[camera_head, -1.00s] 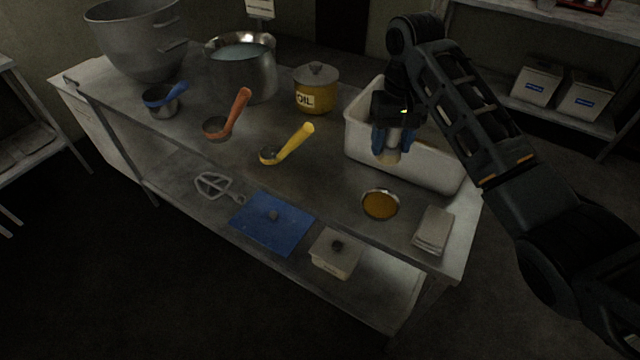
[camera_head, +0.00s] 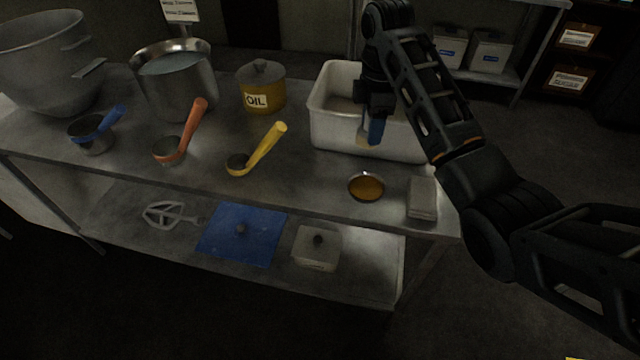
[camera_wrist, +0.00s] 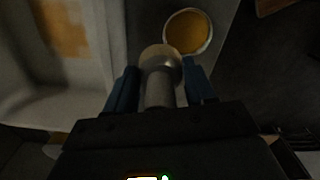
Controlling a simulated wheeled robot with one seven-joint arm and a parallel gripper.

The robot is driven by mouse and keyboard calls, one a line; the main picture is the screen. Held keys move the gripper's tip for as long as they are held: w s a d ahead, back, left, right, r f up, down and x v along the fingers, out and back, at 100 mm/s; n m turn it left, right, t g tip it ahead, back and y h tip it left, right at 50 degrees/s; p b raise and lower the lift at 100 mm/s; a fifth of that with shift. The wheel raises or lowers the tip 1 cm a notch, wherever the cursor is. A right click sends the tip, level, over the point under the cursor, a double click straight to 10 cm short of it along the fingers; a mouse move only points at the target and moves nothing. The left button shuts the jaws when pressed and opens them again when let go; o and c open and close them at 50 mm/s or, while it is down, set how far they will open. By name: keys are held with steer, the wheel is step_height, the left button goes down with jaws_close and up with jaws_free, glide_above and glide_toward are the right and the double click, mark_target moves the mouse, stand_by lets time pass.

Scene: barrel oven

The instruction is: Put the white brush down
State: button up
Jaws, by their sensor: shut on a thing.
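My gripper (camera_head: 371,130) is shut on the white brush (camera_head: 361,133), which hangs mostly hidden by the blue fingers, in front of the white tub's near wall. In the wrist view the brush (camera_wrist: 160,72) sits between the two blue fingers (camera_wrist: 160,90), its pale round end pointing away from my gripper. A small round dish of orange-brown liquid (camera_head: 366,187) stands on the table below and in front of it. The dish also shows in the wrist view (camera_wrist: 188,32), just beyond the brush's end. I cannot tell the brush's exact height above the table.
The white tub (camera_head: 330,128) stands behind my gripper. A folded cloth stack (camera_head: 422,198) lies right of the dish. Yellow (camera_head: 262,153), orange (camera_head: 183,140) and blue (camera_head: 95,130) ladles, an oil pot (camera_head: 262,92) and large pots stand to the left. Bare tabletop lies between the yellow ladle and the dish.

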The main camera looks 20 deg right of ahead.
steer(key=shift+s+d+f+n, duration=0.1)
steer(key=shift+d+n, duration=0.2)
steer(key=shift+n, duration=0.1)
steer(key=shift+f, duration=0.15)
steer(key=a+f, duration=0.2)
steer(key=a, duration=0.1)
steer(key=w+a+f+b, duration=0.1)
steer(key=a+f, duration=0.1)
steer(key=a, duration=0.2)
steer(key=w+a+f+b, duration=0.1)
steer(key=a+f, duration=0.1)
steer(key=a, duration=0.2)
steer(key=shift+f, duration=0.35)
steer(key=shift+a+f, duration=0.1)
steer(key=shift+f, duration=1.95)
steer(key=shift+f, duration=0.15)
steer(key=o, duration=0.9)
steer(key=shift+o, duration=0.2)
